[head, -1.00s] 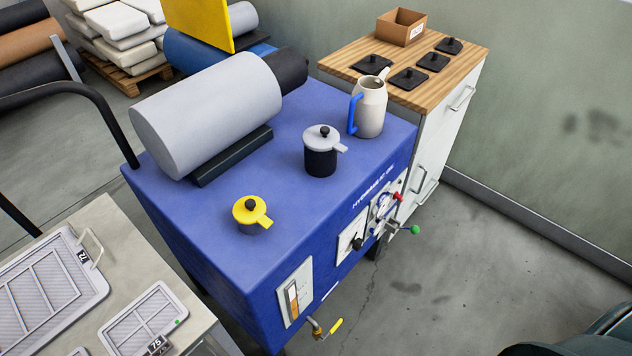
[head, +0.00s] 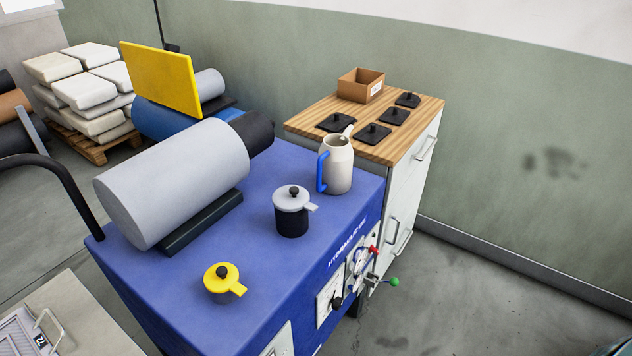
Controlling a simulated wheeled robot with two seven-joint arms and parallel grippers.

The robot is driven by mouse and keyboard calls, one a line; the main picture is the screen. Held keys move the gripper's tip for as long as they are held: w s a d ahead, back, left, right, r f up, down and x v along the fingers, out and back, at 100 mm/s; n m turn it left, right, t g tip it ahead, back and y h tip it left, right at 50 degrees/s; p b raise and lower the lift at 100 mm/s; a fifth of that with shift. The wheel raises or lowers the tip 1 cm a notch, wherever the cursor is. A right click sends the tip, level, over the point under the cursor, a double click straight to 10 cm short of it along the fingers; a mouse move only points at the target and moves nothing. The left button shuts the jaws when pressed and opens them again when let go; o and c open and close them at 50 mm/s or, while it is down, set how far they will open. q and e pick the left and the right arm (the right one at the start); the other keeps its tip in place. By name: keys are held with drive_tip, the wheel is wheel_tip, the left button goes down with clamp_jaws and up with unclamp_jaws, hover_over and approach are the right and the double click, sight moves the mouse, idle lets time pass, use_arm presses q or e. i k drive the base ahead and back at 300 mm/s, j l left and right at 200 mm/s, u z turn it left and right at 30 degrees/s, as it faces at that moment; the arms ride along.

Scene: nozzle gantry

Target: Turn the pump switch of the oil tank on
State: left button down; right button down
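The blue oil tank (head: 262,217), lettered as hydraulic on its front, stands in the middle of the head view. On its front face is a white switch plate (head: 323,309) with a black knob (head: 336,303), seen at a steep angle; which way the knob points is hard to tell. Right of it is another panel with a red handle (head: 373,250) and a lever with a green ball (head: 394,282). Neither of my grippers is in view.
A grey motor cylinder (head: 175,180), a yellow-lidded cap (head: 223,280), a grey-lidded black cap (head: 292,209) and a jug (head: 338,165) are on the tank. A wood-topped cabinet (head: 316,105) stands behind. The floor (head: 480,300) at the right is clear.

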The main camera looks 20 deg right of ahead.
sight(375, 251)
drive_tip(key=z, duration=1.15)
